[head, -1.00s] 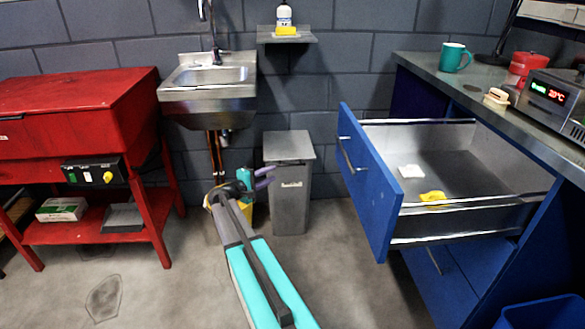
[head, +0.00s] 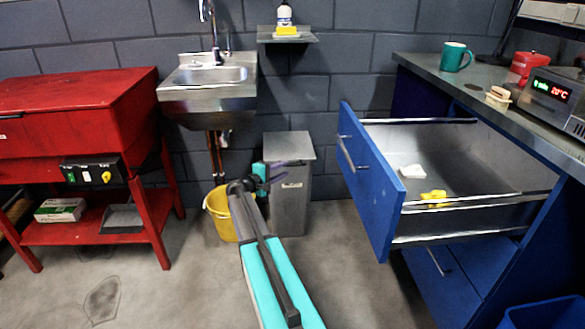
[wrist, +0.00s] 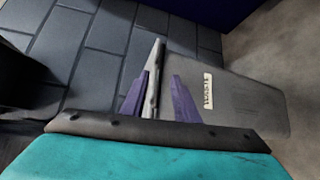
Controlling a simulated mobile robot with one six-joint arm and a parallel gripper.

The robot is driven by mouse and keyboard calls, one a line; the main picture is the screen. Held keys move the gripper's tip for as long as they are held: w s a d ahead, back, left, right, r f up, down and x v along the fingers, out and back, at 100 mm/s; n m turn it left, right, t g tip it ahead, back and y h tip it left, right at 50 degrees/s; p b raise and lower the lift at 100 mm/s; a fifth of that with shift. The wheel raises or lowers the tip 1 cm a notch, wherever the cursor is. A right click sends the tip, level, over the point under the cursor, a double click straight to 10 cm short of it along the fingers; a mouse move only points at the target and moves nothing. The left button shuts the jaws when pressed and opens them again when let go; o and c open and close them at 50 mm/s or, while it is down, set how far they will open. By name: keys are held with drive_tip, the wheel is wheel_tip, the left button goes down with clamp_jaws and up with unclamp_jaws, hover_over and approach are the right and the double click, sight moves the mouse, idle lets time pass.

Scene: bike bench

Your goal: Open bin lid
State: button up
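The bin (head: 290,200) is a tall grey metal box with a small label, standing upright against the wall in the head view. Its flat grey lid (head: 288,148) is closed on top. The bin lies sideways in the wrist view (wrist: 245,100), with the lid's edge (wrist: 158,62) seen nearly edge-on. My gripper (head: 288,172) is at the bin's upper left front, close to the lid. Its purple fingers (wrist: 160,76) are apart, and the lid's edge appears between them. I cannot tell whether either finger touches it.
A yellow bucket (head: 219,218) stands left of the bin, under a steel sink (head: 208,90). A red cabinet (head: 80,110) is at the left. An open blue drawer (head: 370,185) juts out at the right. Floor in front is clear.

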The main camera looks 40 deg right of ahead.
sight(292, 165)
drive_tip(key=shift+w+d+f+b, duration=0.1)
drive_tip(key=shift+d+f+b, duration=0.1)
drive_tip(key=shift+d, duration=0.8)
drive_tip(key=shift+w+d+f+b, duration=0.1)
drive_tip(key=shift+d+b, duration=0.05)
drive_tip(key=shift+d, duration=0.9)
drive_tip(key=shift+w+d+f+b, duration=0.1)
drive_tip(key=shift+d+b, duration=0.1)
drive_tip(key=shift+d, duration=0.8)
